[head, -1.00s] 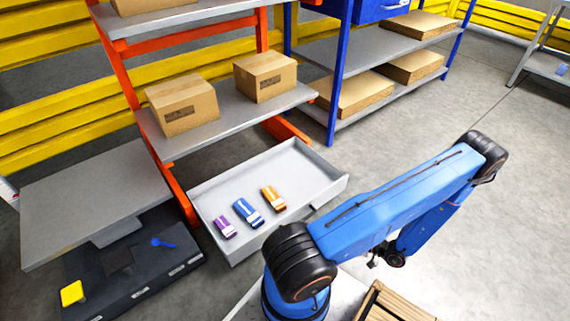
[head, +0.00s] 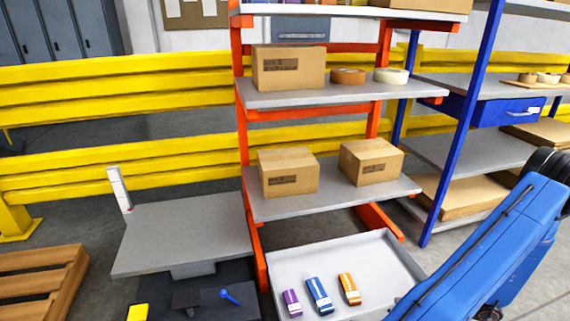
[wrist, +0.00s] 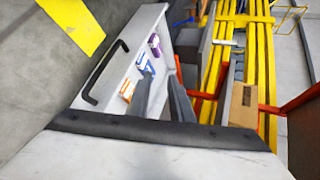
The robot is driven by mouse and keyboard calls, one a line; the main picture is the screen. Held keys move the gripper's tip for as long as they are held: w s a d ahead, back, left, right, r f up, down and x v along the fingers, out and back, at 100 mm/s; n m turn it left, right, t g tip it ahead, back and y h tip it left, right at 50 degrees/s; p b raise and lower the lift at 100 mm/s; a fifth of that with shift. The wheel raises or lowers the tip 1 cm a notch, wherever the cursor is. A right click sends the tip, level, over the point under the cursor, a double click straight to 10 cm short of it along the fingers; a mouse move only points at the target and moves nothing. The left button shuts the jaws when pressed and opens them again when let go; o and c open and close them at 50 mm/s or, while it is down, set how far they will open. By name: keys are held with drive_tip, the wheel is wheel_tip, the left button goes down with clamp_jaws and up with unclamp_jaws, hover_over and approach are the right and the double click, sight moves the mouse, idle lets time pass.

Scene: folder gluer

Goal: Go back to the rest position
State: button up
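My gripper (wrist: 161,76) shows in the wrist view as two dark fingers standing apart, with nothing visible between them. It is out of sight in the head view, where only my blue arm (head: 500,250) shows at the right. In the wrist view the fingers appear over the pulled-out grey drawer (wrist: 116,82), which has a black handle (wrist: 92,88). I cannot tell their height above it. The drawer (head: 385,262) holds a purple item (head: 291,303), a blue item (head: 319,296) and an orange item (head: 349,289), side by side.
The orange-framed rack (head: 243,135) above the drawer carries cardboard boxes (head: 289,172) and tape rolls (head: 347,76). A blue-framed shelf (head: 463,130) stands to its right. A grey table (head: 185,230) is at the left, a wooden pallet (head: 40,285) farther left. Yellow barriers (head: 110,100) run behind.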

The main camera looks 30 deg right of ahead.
drive_tip(key=w+a+r+n+g+h, duration=0.1)
drive_tip(key=w+a+r+n+g, duration=0.15)
drive_tip(key=w+a+r, duration=0.45)
drive_tip(key=w+a+r+n+g+h, duration=0.1)
drive_tip(key=w+a+r+n+g, duration=0.2)
drive_tip(key=r, duration=0.6)
drive_tip(key=w+a+r+n+g+h, duration=0.1)
drive_tip(key=w+a+r+g, duration=0.35)
drive_tip(key=a+r, duration=0.35)
drive_tip(key=s+a+r+n+t+h, duration=0.2)
drive_tip(key=s+a+r, duration=0.2)
drive_tip(key=a+r, duration=0.5)
drive_tip(key=s+a+r+n+t+h, duration=0.3)
drive_tip(key=s+a+r, duration=0.1)
drive_tip(key=a+r, duration=0.5)
drive_tip(key=shift+a+h, duration=0.3)
drive_tip(key=shift+a, duration=0.7)
